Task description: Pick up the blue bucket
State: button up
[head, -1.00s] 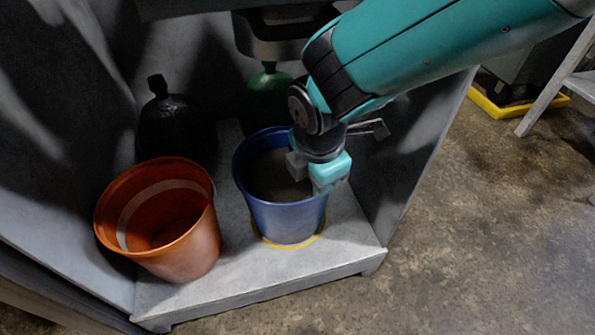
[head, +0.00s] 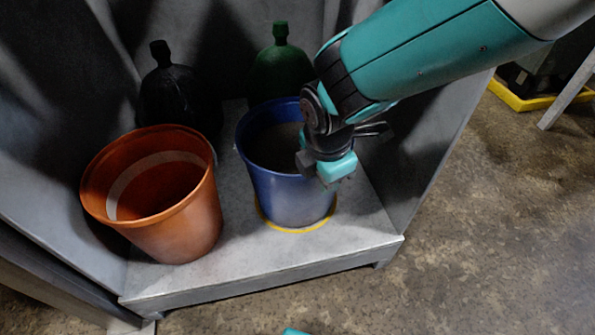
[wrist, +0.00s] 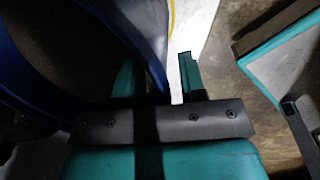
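The blue bucket (head: 290,195) stands upright inside a yellow ring on the grey platform. Its inside looks dark. My gripper (head: 338,180) points down at the bucket's right side, near the rim. In the wrist view, the two teal fingers of my gripper (wrist: 158,80) are apart. The wall of the blue bucket (wrist: 150,35) lies between them, one finger on the inner side and one on the outer side. A pale strip of platform shows between the wall and the right finger, so the fingers are not closed on it.
An orange bucket (head: 195,225) stands close on the left. A black bag (head: 170,100) and a green bag (head: 283,75) are at the back. The grey platform (head: 260,265) has walls at left, back and right. Open floor (head: 480,230) lies to the right.

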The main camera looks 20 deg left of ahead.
grip_shut()
dwell(1.2)
